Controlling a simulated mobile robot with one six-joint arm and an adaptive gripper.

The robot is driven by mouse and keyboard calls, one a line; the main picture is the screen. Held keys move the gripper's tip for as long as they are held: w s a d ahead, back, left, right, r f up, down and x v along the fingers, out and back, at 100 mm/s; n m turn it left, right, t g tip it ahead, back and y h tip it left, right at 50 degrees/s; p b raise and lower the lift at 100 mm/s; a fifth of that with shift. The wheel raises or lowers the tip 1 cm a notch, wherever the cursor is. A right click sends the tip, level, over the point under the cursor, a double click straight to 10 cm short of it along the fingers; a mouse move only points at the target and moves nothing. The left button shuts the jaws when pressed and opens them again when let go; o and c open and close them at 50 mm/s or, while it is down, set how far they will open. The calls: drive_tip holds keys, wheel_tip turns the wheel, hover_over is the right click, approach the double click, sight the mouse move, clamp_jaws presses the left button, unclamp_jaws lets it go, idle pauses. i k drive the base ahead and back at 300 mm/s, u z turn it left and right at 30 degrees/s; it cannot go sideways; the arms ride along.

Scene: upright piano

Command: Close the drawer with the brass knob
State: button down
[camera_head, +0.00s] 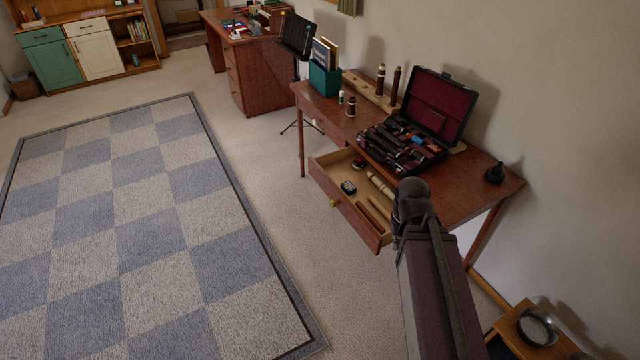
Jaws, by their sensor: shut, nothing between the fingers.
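The drawer (357,217) with the brass knob (334,203) is pulled well out of the reddish-brown wooden table (465,207), at its front side. Inside it lie a small black-and-white item (348,187), pale wooden instrument pieces (381,185) and brown pieces. My arm rises from the bottom of the picture, and its rounded dark joint hides the drawer's near right corner from view. My gripper does not show; I see no fingers.
An open instrument case (440,105) and a green box (324,81) stand on the table. Left of the open drawer is a shut one with a pale knob (315,122). A music stand (297,35) is behind. Carpet before the drawer is clear. A small stool (510,325) stands lower right.

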sight(329, 170)
drive_tip(key=i, duration=0.85)
drive_tip(key=z, duration=0.05)
